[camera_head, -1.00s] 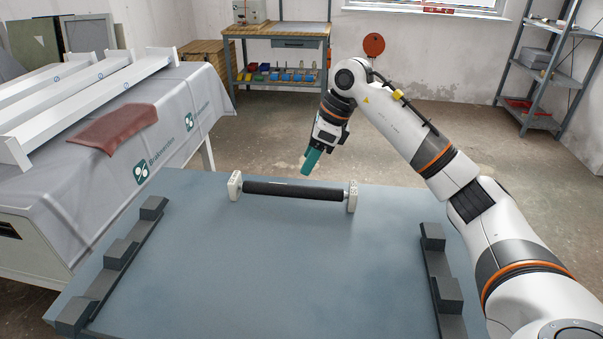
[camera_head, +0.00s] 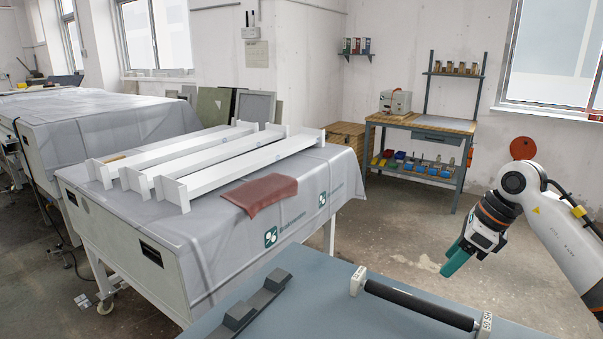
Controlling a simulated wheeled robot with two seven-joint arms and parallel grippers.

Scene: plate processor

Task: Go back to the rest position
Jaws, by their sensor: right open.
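My right gripper (camera_head: 457,259), with teal fingers, is at the right of the view. It is in the air above the far side of the blue-grey table and holds nothing. Its fingers overlap in this view, but no object is between them. The black roller (camera_head: 421,305) with white end blocks lies on the table below it, apart from the fingers. My left gripper is out of view.
The blue-grey table (camera_head: 318,285) carries a dark stepped rail (camera_head: 252,305) at its left. A cloth-covered table (camera_head: 200,240) stands to the left with white beams (camera_head: 225,172) and a red cloth (camera_head: 261,192). A workbench (camera_head: 420,125) stands at the back. Open floor lies between.

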